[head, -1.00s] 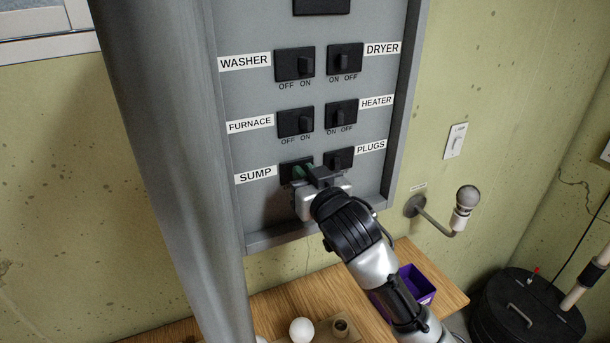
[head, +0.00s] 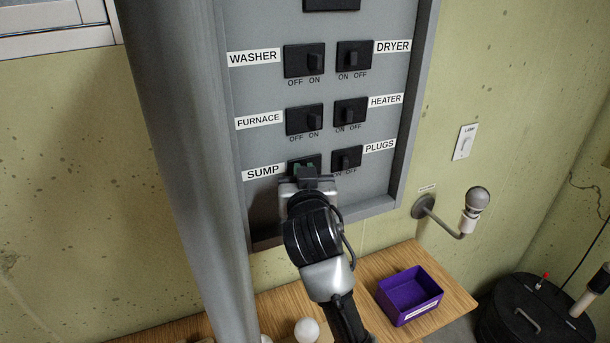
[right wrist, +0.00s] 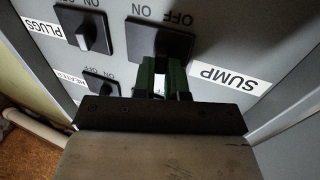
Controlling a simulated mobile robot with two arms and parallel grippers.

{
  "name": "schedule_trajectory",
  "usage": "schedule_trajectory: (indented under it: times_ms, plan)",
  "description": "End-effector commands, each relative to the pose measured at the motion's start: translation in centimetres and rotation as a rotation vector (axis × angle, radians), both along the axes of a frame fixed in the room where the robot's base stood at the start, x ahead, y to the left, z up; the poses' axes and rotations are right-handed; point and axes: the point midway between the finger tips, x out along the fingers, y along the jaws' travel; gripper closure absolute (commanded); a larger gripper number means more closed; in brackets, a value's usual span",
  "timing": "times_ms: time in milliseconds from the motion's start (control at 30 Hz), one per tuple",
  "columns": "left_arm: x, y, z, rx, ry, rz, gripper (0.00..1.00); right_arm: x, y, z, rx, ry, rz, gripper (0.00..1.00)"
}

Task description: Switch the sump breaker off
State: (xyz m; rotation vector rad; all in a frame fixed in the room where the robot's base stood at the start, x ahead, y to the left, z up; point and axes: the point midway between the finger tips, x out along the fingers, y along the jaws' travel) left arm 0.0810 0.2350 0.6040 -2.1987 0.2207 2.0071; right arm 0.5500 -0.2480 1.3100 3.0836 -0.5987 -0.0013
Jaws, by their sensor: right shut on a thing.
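The sump breaker (head: 296,164) is a black plate at the lower left of the grey panel (head: 270,205), beside the SUMP label (head: 264,172). My right gripper (head: 306,168) is in front of it and covers most of it. In the right wrist view, which is upside down, the breaker plate (right wrist: 160,40) shows OFF at right and ON at left. My right gripper's green fingers (right wrist: 161,82) are shut on the breaker's handle, near the middle of the plate's width. The handle itself is mostly hidden, so its exact position is unclear. My left gripper is not in view.
The plugs breaker (head: 346,158) is close at right, and the furnace breaker (head: 304,119) just above. A grey upright shape (head: 190,180) stands left of the panel. A bulb on a bracket (head: 478,198) juts from the wall. A purple bin (head: 410,294) sits on the wooden bench (head: 451,298).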

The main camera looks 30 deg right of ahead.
Motion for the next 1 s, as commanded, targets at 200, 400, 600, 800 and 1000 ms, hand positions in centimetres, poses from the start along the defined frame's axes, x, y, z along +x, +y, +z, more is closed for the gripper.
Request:
schedule_trajectory:
  times_ms: [200, 400, 600, 800, 1000]
  plan:
    - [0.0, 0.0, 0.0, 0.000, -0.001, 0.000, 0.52, 0.0, 0.0, 0.1, 0.000, -0.002, 0.000, 0.63]
    - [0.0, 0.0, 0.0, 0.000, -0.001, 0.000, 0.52, 0.0, 0.0, 0.1, 0.000, -0.001, 0.001, 0.62]
    - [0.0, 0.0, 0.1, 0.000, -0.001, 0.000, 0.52, -0.8, 0.3, 0.0, 0.001, 0.001, 0.002, 0.62]
    - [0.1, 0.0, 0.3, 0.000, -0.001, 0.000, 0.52, -4.1, 1.7, -0.1, 0.004, 0.001, 0.003, 0.62]
    - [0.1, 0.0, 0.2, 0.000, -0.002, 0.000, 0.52, -7.8, 3.1, 0.0, 0.003, 0.000, 0.002, 0.62]
